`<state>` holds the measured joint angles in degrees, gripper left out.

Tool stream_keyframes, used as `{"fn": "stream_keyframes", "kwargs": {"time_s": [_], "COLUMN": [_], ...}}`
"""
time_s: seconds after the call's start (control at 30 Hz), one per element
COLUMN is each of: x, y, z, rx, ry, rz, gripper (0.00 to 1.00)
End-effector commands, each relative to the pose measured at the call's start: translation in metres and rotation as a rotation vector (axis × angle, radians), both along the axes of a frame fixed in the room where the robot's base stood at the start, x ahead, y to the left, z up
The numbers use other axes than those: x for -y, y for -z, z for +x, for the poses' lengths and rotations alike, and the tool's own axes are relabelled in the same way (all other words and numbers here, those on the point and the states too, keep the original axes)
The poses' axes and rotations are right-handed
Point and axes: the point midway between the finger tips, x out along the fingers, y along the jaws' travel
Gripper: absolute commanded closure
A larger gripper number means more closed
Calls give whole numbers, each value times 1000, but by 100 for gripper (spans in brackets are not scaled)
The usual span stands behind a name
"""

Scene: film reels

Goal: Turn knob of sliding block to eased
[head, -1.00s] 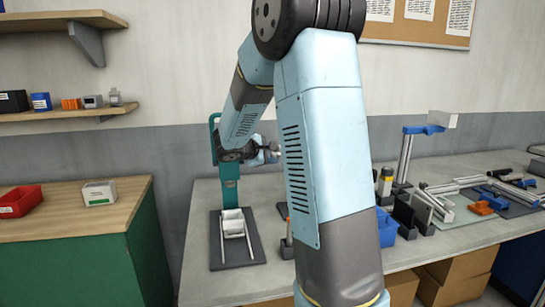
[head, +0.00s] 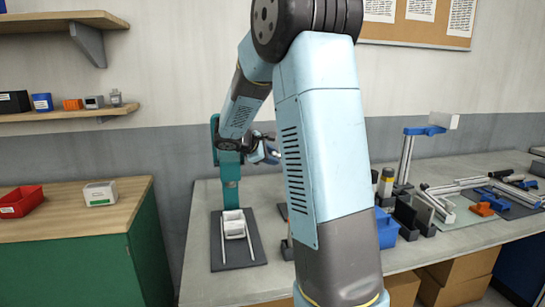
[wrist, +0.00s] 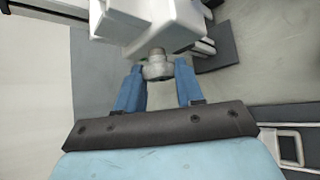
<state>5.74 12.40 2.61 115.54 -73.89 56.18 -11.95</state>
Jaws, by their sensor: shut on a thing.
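In the wrist view, a white block (wrist: 160,22) stands at the top with a round grey knob (wrist: 157,66) on its near side. My gripper (wrist: 158,72) has its two blue fingers on either side of this knob and is shut on it. The knob's marking is not readable, so its setting cannot be told. In the head view, my gripper (head: 270,153) is small and partly behind my arm.
A dark plate with a white slotted piece and two rails (head: 234,226) lies on the bench at left. A teal stand (head: 230,172) rises behind it. Blue bins (head: 387,228) and several loose parts fill the bench's right side.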

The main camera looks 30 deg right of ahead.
Motion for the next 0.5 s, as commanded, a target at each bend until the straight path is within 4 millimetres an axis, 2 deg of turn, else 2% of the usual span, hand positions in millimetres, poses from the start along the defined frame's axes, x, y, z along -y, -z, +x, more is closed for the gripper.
{"fn": "stream_keyframes", "kwargs": {"time_s": [0.03,0.3,0.5], "x": [-3,-1,0], "y": [4,2,1], "z": [-1,-1,0], "rx": [-7,-3,-1], "ry": [-3,-1,1], "rz": [5,2,1], "gripper": [62,38,38]}}
